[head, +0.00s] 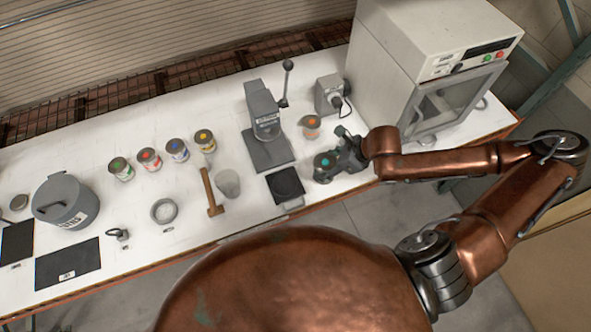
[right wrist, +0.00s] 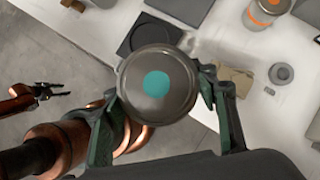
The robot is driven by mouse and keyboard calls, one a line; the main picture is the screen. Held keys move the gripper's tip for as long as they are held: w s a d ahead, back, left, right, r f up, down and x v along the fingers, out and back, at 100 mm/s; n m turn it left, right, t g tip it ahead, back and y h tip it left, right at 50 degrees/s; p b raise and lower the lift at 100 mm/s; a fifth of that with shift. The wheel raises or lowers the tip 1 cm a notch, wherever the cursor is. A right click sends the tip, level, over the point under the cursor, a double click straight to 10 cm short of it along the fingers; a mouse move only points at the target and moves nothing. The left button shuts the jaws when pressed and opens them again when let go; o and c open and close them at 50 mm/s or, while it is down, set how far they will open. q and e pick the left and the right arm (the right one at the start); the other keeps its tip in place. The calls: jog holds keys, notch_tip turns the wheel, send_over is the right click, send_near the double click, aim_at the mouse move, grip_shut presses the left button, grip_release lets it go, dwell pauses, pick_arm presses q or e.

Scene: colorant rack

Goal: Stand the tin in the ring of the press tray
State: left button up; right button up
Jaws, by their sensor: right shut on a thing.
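A round dark grey tin with a teal dot on its lid (head: 325,163) is held in my right gripper (head: 337,155), whose fingers are shut on its sides. The tin also shows in the right wrist view (right wrist: 157,85), lid facing the camera. The press tray, a black square plate with a round ring (head: 286,184), lies at the bench's front edge, left of the tin in the head view. In the right wrist view the tin covers part of the tray (right wrist: 135,38). My left gripper (right wrist: 58,89) shows small in the right wrist view, empty, its fingers apart.
The grey press (head: 265,120) stands behind the tray. A tin with an orange dot (head: 311,125) and a small grey device (head: 331,95) are behind my gripper. A white oven-like cabinet (head: 425,70) stands at right.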

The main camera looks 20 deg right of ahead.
jog(key=w+a+f+p, duration=0.1)
jog(key=w+a+f, duration=0.1)
jog(key=a+f, duration=0.1)
jog(key=w+a+f+p, duration=0.1)
jog(key=w+a+f, duration=0.2)
jog(key=a, duration=0.1)
jog(key=w+a+f+p, duration=0.1)
jog(key=w+a+f, duration=0.1)
jog(key=a+f, duration=0.1)
jog(key=shift+w+a+f, duration=0.1)
jog(key=shift+w+a, duration=0.1)
jog(key=shift+a, duration=0.55)
jog(key=shift+a+f+p, duration=0.1)
jog(key=shift+f+p, duration=0.4)
jog(key=shift+f, duration=0.45)
pick_arm(q)
jog(key=shift+s+r, duration=0.4)
jog(key=shift+r, duration=0.3)
jog(key=shift+s+r, duration=0.4)
jog(key=shift+r, duration=0.35)
jog(key=shift+s+r, duration=0.4)
jog(key=shift+r, duration=0.3)
pick_arm(e)
jog(key=shift+w+f, duration=0.1)
jog(key=shift+f, duration=0.65)
pick_arm(q)
jog(key=shift+w, duration=0.2)
pick_arm(e)
jog(key=o, duration=1.4)
jog(key=shift+c, duration=0.2)
